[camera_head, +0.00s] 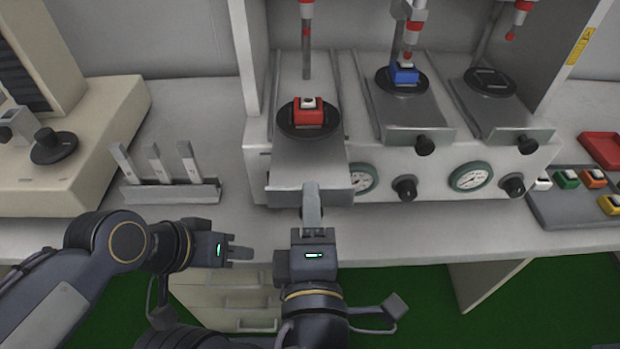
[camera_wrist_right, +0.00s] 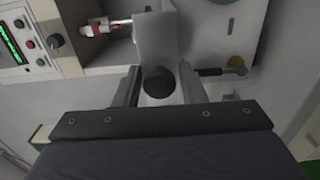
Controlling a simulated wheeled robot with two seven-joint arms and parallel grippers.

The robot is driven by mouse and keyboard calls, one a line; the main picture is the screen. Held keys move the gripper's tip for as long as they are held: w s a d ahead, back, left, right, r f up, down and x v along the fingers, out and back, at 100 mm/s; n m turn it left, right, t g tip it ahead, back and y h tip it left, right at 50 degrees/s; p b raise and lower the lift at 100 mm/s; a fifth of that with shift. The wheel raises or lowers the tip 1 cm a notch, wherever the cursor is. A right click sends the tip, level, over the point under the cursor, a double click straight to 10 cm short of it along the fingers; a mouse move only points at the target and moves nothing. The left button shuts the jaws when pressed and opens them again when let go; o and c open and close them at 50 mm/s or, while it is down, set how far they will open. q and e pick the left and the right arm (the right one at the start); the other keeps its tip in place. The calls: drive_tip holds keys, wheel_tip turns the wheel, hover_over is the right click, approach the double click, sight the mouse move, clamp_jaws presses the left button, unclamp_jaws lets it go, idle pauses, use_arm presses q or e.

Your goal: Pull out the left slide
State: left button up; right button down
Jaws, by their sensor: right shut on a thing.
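The left slide (camera_head: 305,170) is a grey metal plate carrying a black disc (camera_head: 308,118) with a red block (camera_head: 308,112) on it. It sticks out further toward me than the other two slides. My right gripper (camera_head: 311,205) is at its front edge, shut on the slide's black knob (camera_wrist_right: 158,80), which shows between the fingers in the right wrist view. The arm hides the knob in the head view. The slide plate (camera_wrist_right: 156,40) also shows there. My left gripper (camera_head: 240,252) is off to the left, near the table's front edge, apart from the slide; its finger gap is unclear.
The middle slide (camera_head: 412,115) bears a blue block, and the right slide (camera_head: 503,117) has a bare black disc. Gauges and knobs line the machine front. A grey rack (camera_head: 172,192) with upright strips stands left. A button panel (camera_head: 575,205) lies right.

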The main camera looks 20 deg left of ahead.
use_arm(q)
drive_tip(key=shift+f, duration=0.4)
use_arm(e)
drive_tip(key=v, duration=0.3)
drive_tip(key=shift+r, duration=0.15)
drive_tip(key=c, duration=1.1)
unclamp_jaws()
drive_tip(key=shift+c, duration=0.2)
